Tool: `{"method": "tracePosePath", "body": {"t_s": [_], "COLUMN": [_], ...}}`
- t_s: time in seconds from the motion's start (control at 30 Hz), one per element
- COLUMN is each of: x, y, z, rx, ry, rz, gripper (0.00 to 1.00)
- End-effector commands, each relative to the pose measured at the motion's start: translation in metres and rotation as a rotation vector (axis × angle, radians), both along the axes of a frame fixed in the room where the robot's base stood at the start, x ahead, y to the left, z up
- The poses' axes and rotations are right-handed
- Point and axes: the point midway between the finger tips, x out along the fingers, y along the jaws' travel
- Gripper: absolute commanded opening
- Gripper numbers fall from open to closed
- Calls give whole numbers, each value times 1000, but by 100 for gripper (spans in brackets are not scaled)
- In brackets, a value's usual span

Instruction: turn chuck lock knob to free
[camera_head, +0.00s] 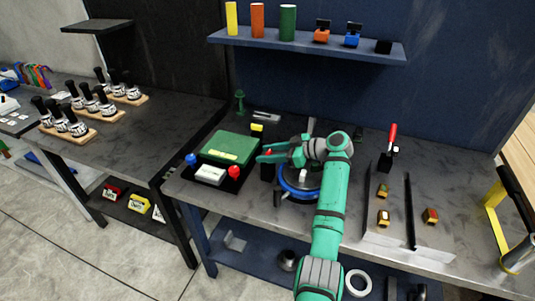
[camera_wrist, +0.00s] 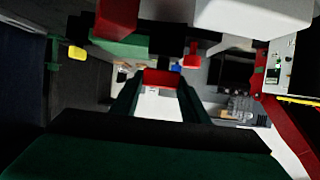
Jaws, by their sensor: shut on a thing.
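My gripper (camera_head: 266,154) reaches left from the wrist, over the dark upright block (camera_head: 268,172) of the positioner. In the wrist view, its two dark green fingers (camera_wrist: 158,84) are closed on the sides of a red piece (camera_wrist: 158,76), which looks like the chuck lock knob. Only a bit of red shows at the fingertips in the head view. The knob's pointer and any free or locked marking cannot be made out. The positioner's blue ring (camera_head: 299,194) lies below my wrist, partly hidden by my arm.
A red-handled tool (camera_head: 392,135) stands at the right. A shelf (camera_head: 300,42) hangs behind.

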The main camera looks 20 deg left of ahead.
Motion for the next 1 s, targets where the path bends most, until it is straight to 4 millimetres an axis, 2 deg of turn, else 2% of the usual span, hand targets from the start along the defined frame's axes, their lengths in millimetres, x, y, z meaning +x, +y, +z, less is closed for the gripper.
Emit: {"method": "tracePosePath", "body": {"t_s": [0.47,0.5,0.57,0.87,1.0], "x": [-1,0,0,0,1], "y": [-2,-2,-3,-3,-13], "z": [-1,-1,-1,0,4], "rx": [-2,-2,-2,-1,-1], "ry": [4,4,3,2,1], "rz": [11,11,11,9,8], "gripper": [18,48,59,59,59]}}
